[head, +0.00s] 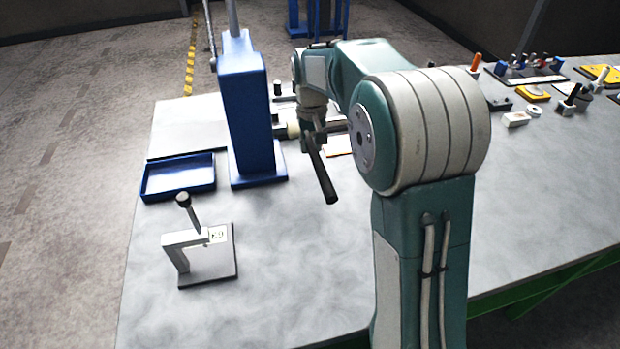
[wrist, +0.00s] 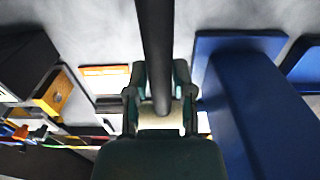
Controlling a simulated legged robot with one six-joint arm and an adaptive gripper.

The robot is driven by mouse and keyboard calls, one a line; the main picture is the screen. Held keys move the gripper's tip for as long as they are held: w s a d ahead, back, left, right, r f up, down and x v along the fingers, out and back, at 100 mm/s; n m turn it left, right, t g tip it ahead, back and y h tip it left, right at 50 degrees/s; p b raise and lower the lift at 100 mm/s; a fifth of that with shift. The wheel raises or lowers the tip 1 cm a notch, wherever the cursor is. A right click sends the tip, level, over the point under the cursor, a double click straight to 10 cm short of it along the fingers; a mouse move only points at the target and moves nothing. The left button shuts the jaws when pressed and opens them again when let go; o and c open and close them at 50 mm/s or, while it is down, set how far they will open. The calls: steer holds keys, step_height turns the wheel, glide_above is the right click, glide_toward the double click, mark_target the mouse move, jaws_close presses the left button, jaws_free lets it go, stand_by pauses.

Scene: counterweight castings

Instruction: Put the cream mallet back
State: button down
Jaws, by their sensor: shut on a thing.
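The cream mallet shows as a long dark handle (head: 322,178) slanting down in the head view. A cream block, which looks like its head, shows in the wrist view (wrist: 160,118) between the fingers. My gripper (head: 308,128) is shut on the mallet and holds it beside the blue column, to its right. In the wrist view my gripper (wrist: 160,100) has a finger on each side of the cream part, and the handle points away from it. My arm hides part of the bench behind. I cannot tell which place belongs to the mallet.
The blue column (head: 247,115) stands close left of my gripper. A blue tray (head: 180,190) and a small labelled stand (head: 215,262) with a dark-knobbed rod are on the left. Several tools and blocks, including a yellow plate (head: 533,93), lie at the far right.

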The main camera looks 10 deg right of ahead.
mark_target(311, 182)
step_height(311, 182, down, 10)
steer(key=shift+r, duration=0.1)
stand_by(0.4)
steer(key=shift+c, duration=2.4)
jaws_free()
